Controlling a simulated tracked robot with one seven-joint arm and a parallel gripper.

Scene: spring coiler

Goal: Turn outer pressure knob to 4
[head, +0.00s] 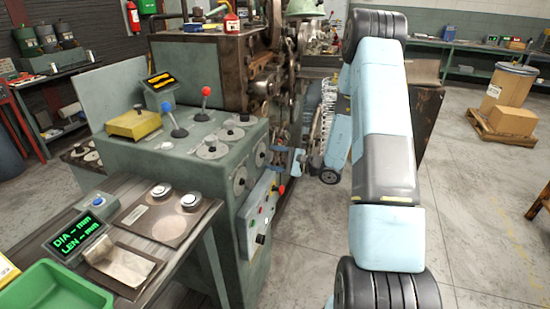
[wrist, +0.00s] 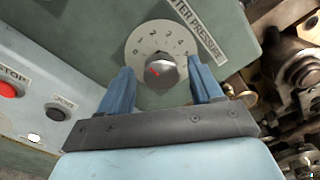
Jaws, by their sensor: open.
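My gripper (wrist: 160,66) is open, with one blue finger on each side of the knob; a gap shows on both sides. In the head view my gripper (head: 281,159) is at the side panel of the green console; which dial it faces is hard to tell there.
A red button (wrist: 9,90) and a black button (wrist: 54,112) lie left of my gripper in the wrist view. Rusty machinery (wrist: 300,70) stands close on the right. The green console (head: 190,140) carries levers and several other dials. Open floor (head: 480,220) lies to the right.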

